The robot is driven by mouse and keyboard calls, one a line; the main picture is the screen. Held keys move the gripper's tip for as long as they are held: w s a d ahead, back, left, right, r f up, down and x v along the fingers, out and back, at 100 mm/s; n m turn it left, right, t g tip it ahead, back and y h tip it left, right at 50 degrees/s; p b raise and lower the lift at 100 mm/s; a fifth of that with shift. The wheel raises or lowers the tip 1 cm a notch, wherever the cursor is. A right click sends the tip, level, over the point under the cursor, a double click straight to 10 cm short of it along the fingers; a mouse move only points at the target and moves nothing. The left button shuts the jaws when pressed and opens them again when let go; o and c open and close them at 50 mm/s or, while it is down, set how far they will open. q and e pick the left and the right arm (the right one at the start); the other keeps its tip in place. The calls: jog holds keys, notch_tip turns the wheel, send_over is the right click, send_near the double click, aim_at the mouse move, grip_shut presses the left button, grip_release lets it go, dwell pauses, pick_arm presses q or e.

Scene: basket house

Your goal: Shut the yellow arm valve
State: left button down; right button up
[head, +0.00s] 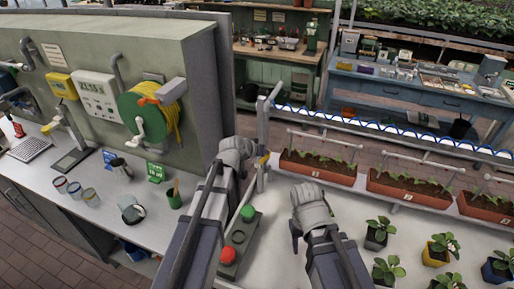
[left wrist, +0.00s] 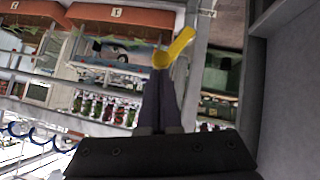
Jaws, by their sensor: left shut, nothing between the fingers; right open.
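The yellow arm valve (head: 264,158) is a short yellow lever on a grey pipe, just right of my left gripper in the head view. In the left wrist view the yellow lever (left wrist: 178,47) lies slanted, its lower end right at my fingertips. My left gripper (left wrist: 162,76) is shut with nothing between its fingers. I cannot tell whether it touches the lever. In the head view my left gripper (head: 250,166) is partly hidden by its own wrist. My right gripper (head: 297,236) is open and empty above the white bench, apart from the valve.
A control box with a red button and a green button (head: 229,255) sits below my left arm. Planter troughs (head: 317,167) stand right of the valve, with potted seedlings (head: 438,249) in front. A grey wall with a green hose reel (head: 150,108) rises at the left.

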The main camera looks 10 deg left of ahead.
pick_arm(q)
jog(key=s+d+f+m+t+y+b, duration=0.1)
jog(key=d+f+m+y+b, duration=0.3)
jog(key=d+f+y+b, duration=0.3)
jog(key=shift+s+d+f+b, duration=0.2)
jog(key=shift+b, duration=0.85)
jog(key=shift+f, duration=0.1)
dwell(0.3)
